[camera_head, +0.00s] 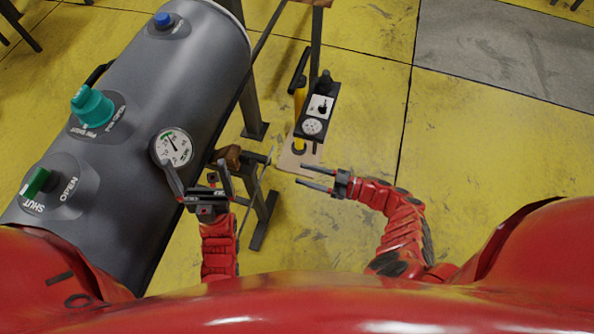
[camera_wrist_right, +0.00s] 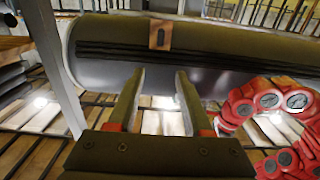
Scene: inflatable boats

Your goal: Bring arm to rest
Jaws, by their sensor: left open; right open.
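My right gripper (camera_head: 317,180) is open and empty over the yellow floor in the head view, to the right of the grey inflatable tube. Its two fingers (camera_wrist_right: 158,95) stand apart in the right wrist view, with nothing between them. My left gripper (camera_head: 209,182) is open close to the lower right side of the tube, near the gauge. I cannot tell whether it touches the tube. My red right arm (camera_head: 405,230) is bent, and my red left arm (camera_head: 219,245) reaches up from below.
The grey inflatable tube (camera_head: 185,90) rests on a stand and carries a gauge (camera_head: 173,147), a teal knob (camera_head: 92,106), a green valve (camera_head: 36,182) and a blue cap (camera_head: 162,19). A pump (camera_head: 300,95) with a gauge box (camera_head: 318,112) stands beyond my right gripper. Floor at right is clear.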

